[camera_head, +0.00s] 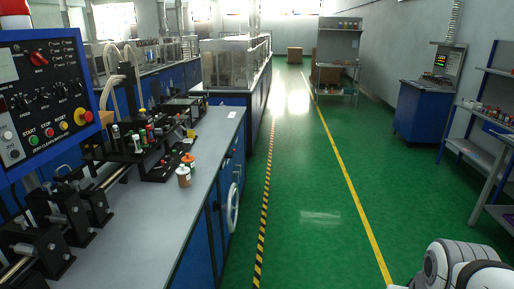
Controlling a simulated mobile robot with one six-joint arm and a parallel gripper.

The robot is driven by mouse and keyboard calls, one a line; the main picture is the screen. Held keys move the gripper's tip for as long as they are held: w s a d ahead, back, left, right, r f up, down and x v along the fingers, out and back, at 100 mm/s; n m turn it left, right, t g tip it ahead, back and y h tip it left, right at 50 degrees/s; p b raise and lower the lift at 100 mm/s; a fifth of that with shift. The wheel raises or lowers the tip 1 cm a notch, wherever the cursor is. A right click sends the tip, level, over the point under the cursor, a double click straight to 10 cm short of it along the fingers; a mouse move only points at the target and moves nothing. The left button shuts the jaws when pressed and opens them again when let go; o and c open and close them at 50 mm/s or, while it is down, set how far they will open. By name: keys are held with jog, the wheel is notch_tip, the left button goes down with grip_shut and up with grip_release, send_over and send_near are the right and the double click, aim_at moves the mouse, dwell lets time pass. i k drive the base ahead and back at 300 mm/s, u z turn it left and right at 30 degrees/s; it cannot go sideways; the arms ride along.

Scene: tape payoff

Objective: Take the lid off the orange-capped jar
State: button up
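The orange-capped jar (188,160) is small and stands near the right edge of the grey bench top (150,225). At this size I cannot tell how the lid sits. My gripper is not in view. A white and grey part of my arm shows at the bottom right corner, far from the jars.
A black fixture (150,155) with small bottles stands left of the jars. A control panel (45,95) and black rollers (70,220) are nearer. A handwheel (232,207) juts from the bench side. Green floor (310,205) right of the bench is clear.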

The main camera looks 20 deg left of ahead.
aim_at(188, 158)
jog(key=u, duration=0.55)
jog(key=i, duration=3.45)
jog(key=u, duration=1.75)
jog(key=i, duration=0.3)
jog(key=u, duration=0.55)
